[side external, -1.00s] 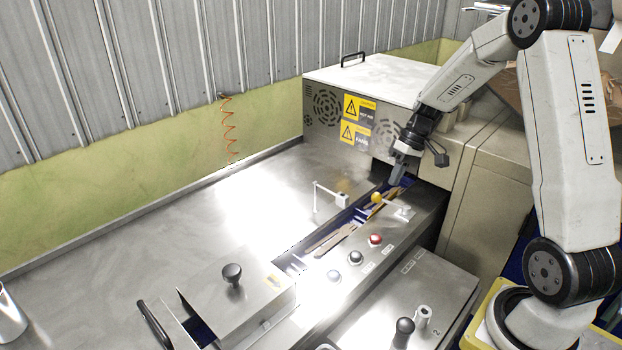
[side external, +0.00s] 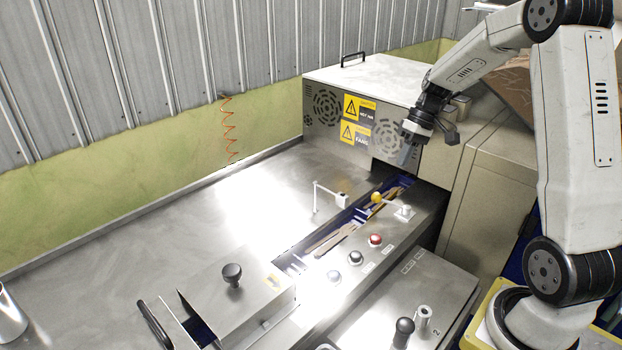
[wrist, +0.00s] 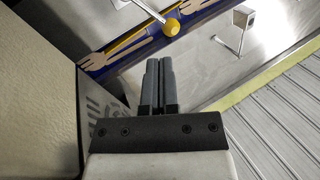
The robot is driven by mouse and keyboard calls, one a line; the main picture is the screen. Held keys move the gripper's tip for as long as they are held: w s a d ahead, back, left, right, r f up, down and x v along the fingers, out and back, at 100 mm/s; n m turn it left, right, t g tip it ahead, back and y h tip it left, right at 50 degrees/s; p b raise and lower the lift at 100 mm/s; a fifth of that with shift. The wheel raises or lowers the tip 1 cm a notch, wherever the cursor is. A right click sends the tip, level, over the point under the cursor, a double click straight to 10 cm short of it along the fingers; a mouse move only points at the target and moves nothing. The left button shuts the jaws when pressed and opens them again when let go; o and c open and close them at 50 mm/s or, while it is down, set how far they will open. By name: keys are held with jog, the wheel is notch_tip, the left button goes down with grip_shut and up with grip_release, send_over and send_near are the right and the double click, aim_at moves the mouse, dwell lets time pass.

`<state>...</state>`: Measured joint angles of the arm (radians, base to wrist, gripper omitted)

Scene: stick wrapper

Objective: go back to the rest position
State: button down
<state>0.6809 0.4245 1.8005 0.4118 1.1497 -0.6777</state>
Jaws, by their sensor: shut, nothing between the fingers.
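My gripper (side external: 404,156) is above the blue conveyor channel, close to the front of the metal machine housing. In the wrist view its two grey fingers (wrist: 159,62) are together with nothing between them. Brown fork-shaped sticks (side external: 335,239) lie in the blue channel (side external: 362,213) below. In the wrist view, light wooden forks (wrist: 118,48) lie in the channel beyond the fingertips, apart from them.
A yellow ball-topped lever (side external: 376,198) stands beside the channel, near a small sensor post (side external: 341,200). The housing (side external: 345,105) with warning labels is close behind my gripper.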

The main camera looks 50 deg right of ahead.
jog(key=s+a+f+h, duration=0.1)
jog(key=s+a, duration=0.1)
jog(key=a, duration=0.4)
jog(key=s+a+f+n+t+h, duration=0.1)
jog(key=s+a+f+h, duration=0.1)
jog(key=a, duration=0.5)
jog(key=s+a+f+n+h, duration=0.1)
jog(key=s+a+f, duration=0.1)
jog(key=a, duration=0.5)
jog(key=shift+s+a+f+h, duration=0.2)
jog(key=shift+s+h, duration=0.1)
jog(key=shift+s, duration=0.45)
jog(key=shift+s+a+f+t, duration=0.1)
jog(key=shift+s+a+t, duration=0.2)
jog(key=c, duration=1.2)
grip_release()
jog(key=o, duration=0.7)
jog(key=shift+w+d, duration=0.15)
jog(key=shift+w, duration=0.1)
jog(key=shift+o, duration=0.7)
jog(key=w+d+r+m+g, duration=0.1)
jog(key=w+d+r, duration=0.1)
jog(key=w+d, duration=0.5)
jog(key=shift+d, duration=0.35)
jog(key=r+m+g, duration=0.2)
send_over(377, 193)
jog(key=shift+f, duration=0.2)
jog(key=shift+f, duration=0.1)
